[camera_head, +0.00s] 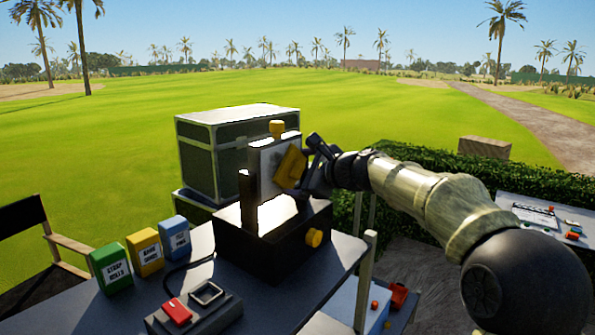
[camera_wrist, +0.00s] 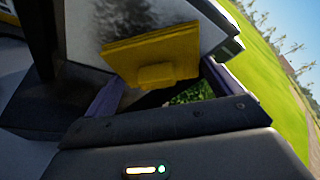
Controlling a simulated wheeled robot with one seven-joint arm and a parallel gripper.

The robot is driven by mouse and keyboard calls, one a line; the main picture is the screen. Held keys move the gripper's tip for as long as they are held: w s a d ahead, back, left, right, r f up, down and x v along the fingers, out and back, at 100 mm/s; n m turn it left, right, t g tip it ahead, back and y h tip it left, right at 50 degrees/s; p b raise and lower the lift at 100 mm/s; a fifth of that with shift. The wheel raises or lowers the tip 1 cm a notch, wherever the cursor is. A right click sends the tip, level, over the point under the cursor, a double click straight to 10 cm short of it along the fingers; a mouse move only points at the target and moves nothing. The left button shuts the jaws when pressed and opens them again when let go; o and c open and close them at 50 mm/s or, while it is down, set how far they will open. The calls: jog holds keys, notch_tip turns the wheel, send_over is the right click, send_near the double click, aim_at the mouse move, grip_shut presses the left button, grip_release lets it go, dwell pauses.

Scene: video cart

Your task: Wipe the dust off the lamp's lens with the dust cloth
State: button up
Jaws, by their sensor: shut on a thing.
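The lamp (camera_head: 270,235) is a black box on the dark cart top, with an upright pale panel and yellow knobs. The panel's face, seemingly the lens (camera_wrist: 120,22), shows in the wrist view with grey, mottled dust at the upper left and a paler right side. The dust cloth (camera_head: 290,167) is a flat yellow pad with a small block on its back; it also shows in the wrist view (camera_wrist: 125,58). My gripper (camera_wrist: 158,88) is shut on that block and holds the cloth tilted against or just before the panel. Contact is hard to judge, and the cloth hides part of the face.
A large dark case (camera_head: 198,150) stands behind the lamp. Green, yellow and blue boxes (camera_head: 145,253) stand to the left. A device with a red button (camera_head: 193,308) sits in front. A metal post (camera_head: 364,280) rises at the cart's right edge.

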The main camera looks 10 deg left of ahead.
aim_at(284, 177)
jog(key=shift+w+d+r+t, duration=0.15)
jog(key=shift+w+d+r, duration=0.1)
jog(key=shift+w+d, duration=0.2)
jog(key=shift+w+d+r+t, duration=0.2)
jog(key=shift+w+d, duration=0.1)
jog(key=shift+d, duration=0.2)
jog(key=shift+s+a+f+b, duration=0.25)
jog(key=shift+s+a+b, duration=0.1)
jog(key=shift+s+b, duration=0.3)
jog(key=shift+s+d+f+m, duration=0.15)
jog(key=shift+s+m, duration=0.1)
jog(key=shift+m, duration=0.05)
jog(key=shift+s+a, duration=0.45)
jog(key=shift+a, duration=0.1)
jog(key=shift+d+b, duration=0.1)
jog(key=shift+b, duration=0.2)
jog(key=shift+s, duration=0.1)
jog(key=shift+s+a+b, duration=0.2)
jog(key=shift+s+a, duration=0.3)
jog(key=shift+s, duration=0.3)
jog(key=shift+s+a+b, duration=0.2)
jog(key=shift+s+a, duration=0.25)
jog(key=shift+s, duration=0.35)
